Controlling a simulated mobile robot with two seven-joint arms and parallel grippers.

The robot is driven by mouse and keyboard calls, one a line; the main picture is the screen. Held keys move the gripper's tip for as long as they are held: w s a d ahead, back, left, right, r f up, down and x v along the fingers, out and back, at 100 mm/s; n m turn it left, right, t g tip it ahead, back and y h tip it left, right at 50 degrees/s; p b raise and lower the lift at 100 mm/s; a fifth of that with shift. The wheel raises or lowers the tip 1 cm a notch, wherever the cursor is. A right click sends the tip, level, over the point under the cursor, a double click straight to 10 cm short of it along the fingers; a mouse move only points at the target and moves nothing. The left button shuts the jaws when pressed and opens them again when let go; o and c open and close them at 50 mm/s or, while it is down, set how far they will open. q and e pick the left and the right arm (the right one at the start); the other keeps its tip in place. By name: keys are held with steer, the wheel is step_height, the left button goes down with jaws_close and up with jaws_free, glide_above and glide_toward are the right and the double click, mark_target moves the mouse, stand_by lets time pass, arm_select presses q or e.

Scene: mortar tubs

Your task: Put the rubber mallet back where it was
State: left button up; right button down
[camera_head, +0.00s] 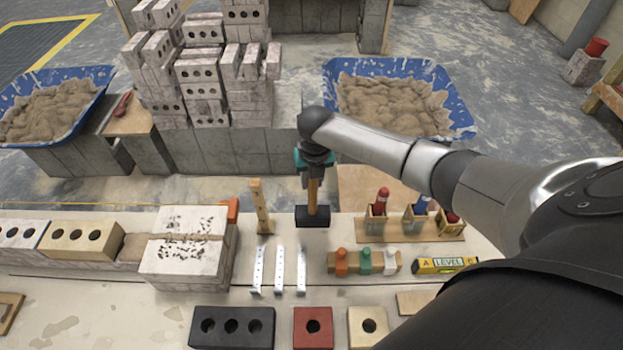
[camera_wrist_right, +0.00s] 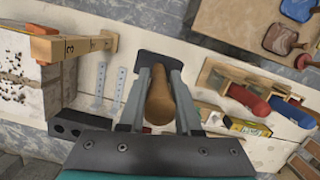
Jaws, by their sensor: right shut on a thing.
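The rubber mallet hangs upright, its black head (camera_head: 312,216) down and its wooden handle (camera_head: 313,188) up, over the back part of the work surface. My right gripper (camera_head: 314,173) is shut on the upper handle. The right wrist view shows the brown handle (camera_wrist_right: 160,98) between the two grey fingers, with the dark head (camera_wrist_right: 158,63) beyond them. I cannot tell whether the head touches the surface. My left gripper is not in view.
Left of the mallet stands an upright wooden stick (camera_head: 261,207), with several metal strips (camera_head: 279,270) in front. To the right are a wooden rack with colored handles (camera_head: 378,222), a peg block (camera_head: 363,262) and a yellow level (camera_head: 445,265). Bricks (camera_head: 232,327) lie in front.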

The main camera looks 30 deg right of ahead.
step_height(320, 180, down, 3)
steer(key=shift+r+b, duration=0.2)
steer(key=shift+b, duration=1)
steer(key=shift+w+f+b, duration=0.1)
steer(key=shift+f+b, duration=0.6)
steer(key=shift+f, duration=0.85)
steer(key=c, duration=0.5)
jaws_free()
steer(key=shift+f, duration=0.1)
